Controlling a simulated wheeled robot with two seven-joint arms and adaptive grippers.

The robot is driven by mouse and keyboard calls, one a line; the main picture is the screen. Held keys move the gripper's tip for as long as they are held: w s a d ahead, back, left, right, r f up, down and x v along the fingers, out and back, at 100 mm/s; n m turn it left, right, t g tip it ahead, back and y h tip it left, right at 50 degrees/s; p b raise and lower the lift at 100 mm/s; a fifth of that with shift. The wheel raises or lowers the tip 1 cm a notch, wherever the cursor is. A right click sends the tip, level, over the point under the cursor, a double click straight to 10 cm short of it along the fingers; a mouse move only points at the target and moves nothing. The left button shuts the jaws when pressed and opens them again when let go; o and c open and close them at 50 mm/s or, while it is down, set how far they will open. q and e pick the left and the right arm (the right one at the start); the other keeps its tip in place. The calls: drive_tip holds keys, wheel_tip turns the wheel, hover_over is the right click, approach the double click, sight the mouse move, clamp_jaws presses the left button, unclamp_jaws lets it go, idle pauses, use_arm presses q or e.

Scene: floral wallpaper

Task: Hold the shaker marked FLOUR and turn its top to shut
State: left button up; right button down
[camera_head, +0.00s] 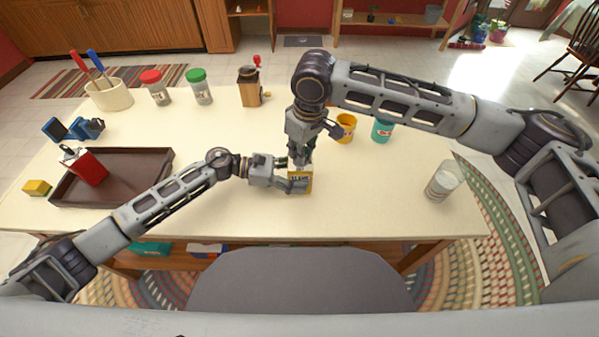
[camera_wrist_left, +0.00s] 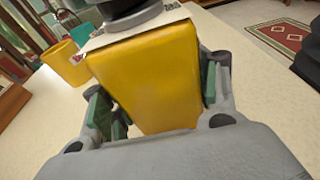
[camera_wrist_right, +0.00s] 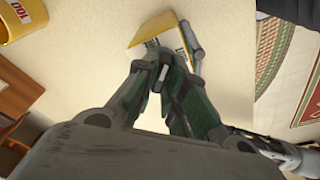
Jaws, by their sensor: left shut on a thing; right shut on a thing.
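The FLOUR shaker (camera_head: 302,184) is a yellow box-shaped container with a pale label, standing near the front middle of the table. My left gripper (camera_head: 288,181) comes in low from the left and is shut on its body; the green finger pads sit on both sides of the yellow body (camera_wrist_left: 150,75) in the left wrist view. My right gripper (camera_head: 299,157) points down from above and is shut at the shaker's top. Whether the top is open or shut cannot be seen.
A yellow mug (camera_head: 346,127) and a teal mug (camera_head: 382,130) stand behind to the right. A dark tray (camera_head: 130,160) with a red box (camera_head: 88,168) lies left. Red-lidded and green-lidded jars and a coffee grinder (camera_head: 249,88) stand at the back.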

drive_tip(key=shift+m+t, duration=0.3)
drive_tip(key=shift+m, duration=2)
drive_tip(key=shift+m+h, duration=0.6)
drive_tip(key=shift+m, duration=1.7)
drive_tip(key=c, duration=1.4)
unclamp_jaws()
drive_tip(key=shift+r, duration=0.1)
drive_tip(key=shift+r, duration=3.4)
